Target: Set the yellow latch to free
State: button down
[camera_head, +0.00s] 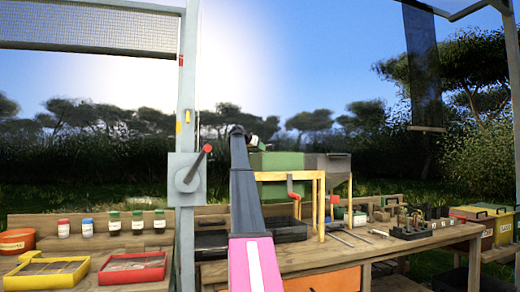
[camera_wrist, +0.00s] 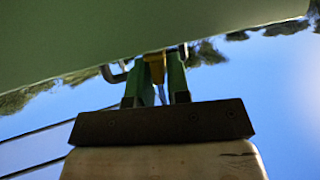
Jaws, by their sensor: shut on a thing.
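In the wrist view, my gripper (camera_wrist: 157,66) reaches up to the edge of a large green surface. Its two green fingers are shut on a small yellow part, the yellow latch (camera_wrist: 155,72), which shows between the fingertips. The fingers hide much of the latch, so I cannot tell its setting. A dark curved metal piece (camera_wrist: 112,76) sits just left of the fingers. The latch cannot be made out there, and my gripper is small and partly covered by my arm.
A yellow frame (camera_head: 318,205) stands on the wooden bench right of my arm. A grey post with a red-handled lever (camera_head: 198,163) stands to the left. Yellow (camera_head: 45,274) and red (camera_head: 132,267) trays and several jars are at left. A black rack (camera_head: 425,229) is at right.

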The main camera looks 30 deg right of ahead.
jog(key=n+t+y, duration=0.1)
jog(key=n+t, duration=0.1)
jog(key=n+t+y, duration=0.1)
jog(key=n+t, duration=0.1)
jog(key=t, duration=0.1)
jog(key=shift+s+n, duration=0.2)
jog(key=shift+n, duration=0.1)
jog(key=shift+w+n+t+y, duration=0.1)
jog(key=shift+n+t+y, duration=1.6)
jog(key=shift+n, duration=0.5)
jog(key=shift+t, duration=0.3)
jog(key=c, duration=1.2)
grip_release()
jog(key=v, duration=1)
jog(key=shift+s+r, duration=0.3)
jog(key=shift+a, duration=0.15)
